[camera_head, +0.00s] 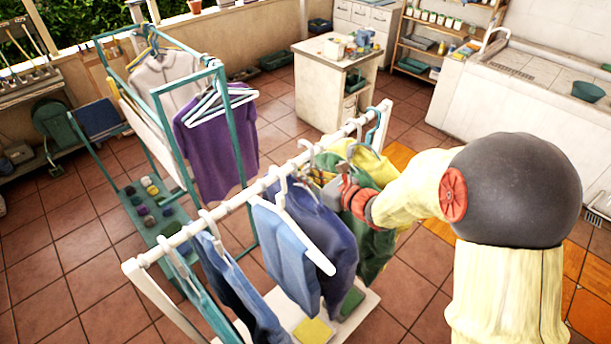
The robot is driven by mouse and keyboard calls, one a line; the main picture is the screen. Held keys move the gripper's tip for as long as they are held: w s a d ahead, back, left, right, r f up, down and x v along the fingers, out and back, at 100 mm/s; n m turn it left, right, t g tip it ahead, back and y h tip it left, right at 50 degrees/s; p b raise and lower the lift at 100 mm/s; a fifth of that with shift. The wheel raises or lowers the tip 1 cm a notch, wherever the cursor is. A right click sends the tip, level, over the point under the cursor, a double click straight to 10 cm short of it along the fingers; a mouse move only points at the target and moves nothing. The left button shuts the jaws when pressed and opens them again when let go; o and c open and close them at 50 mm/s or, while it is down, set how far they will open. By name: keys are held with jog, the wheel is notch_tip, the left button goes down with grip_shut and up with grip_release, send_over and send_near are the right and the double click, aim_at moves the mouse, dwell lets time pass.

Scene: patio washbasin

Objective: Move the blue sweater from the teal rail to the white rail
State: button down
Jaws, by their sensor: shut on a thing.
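The blue sweater (326,234) is dark blue and hangs at the middle of the white rail (235,201), just left of the green garment. My gripper (334,188) reaches in from the right, just below the bar, and is shut at the sweater's upper part or hanger. The gripper hides the exact grip. I cannot tell whether the hanger's hook rests on the bar. The teal rail (187,81) stands behind at the left, holding a purple sweater (213,145) and a pale hoodie (165,80).
A light blue garment (278,250) on a white hanger and jeans (235,290) hang left of the sweater. Green (375,240) and yellow (368,160) garments hang close on its right. A white cabinet (335,85) stands behind. Tiled floor lies open between the rails and cabinet.

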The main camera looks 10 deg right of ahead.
dwell(0.4)
jog(key=shift+f+b, duration=1.2)
jog(key=shift+b, duration=0.05)
jog(key=c, duration=1.8)
grip_release()
jog(key=shift+f, duration=0.15)
jog(key=shift+s, duration=0.1)
jog(key=shift+s+d+p, duration=0.2)
jog(key=shift+s+d, duration=0.9)
jog(key=shift+s, duration=0.55)
jog(key=shift+s+d+p, duration=0.15)
jog(key=shift+s+d, duration=1)
jog(key=shift+s, duration=0.45)
jog(key=shift+s+d+p, duration=0.2)
jog(key=shift+s+d, duration=0.9)
jog(key=shift+s, duration=0.55)
